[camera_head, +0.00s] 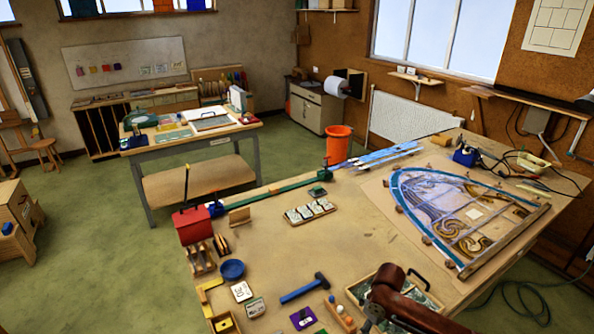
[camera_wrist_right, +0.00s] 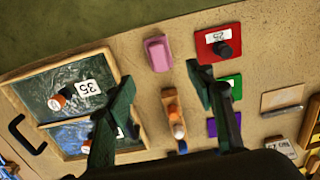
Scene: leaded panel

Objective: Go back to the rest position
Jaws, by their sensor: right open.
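My right gripper (camera_wrist_right: 161,73) is open and empty in the right wrist view, its two dark fingers spread apart above the workbench. In the head view my right arm comes in at the bottom edge, and the dark gripper (camera_head: 374,315) is partly cut off there. The workbench (camera_head: 345,235) lies under it. Between and beyond the fingers lie a wooden strip with small balls (camera_wrist_right: 174,115) and a pink block (camera_wrist_right: 158,53). My left gripper is not in view.
A framed tray of dark glass (camera_wrist_right: 62,88) lies left of the fingers. A red piece with a black knob (camera_wrist_right: 219,43) lies right. The arched leaded panel (camera_head: 450,205) covers the bench's right side. A blue hammer (camera_head: 305,288) lies nearby. The bench's middle is clear.

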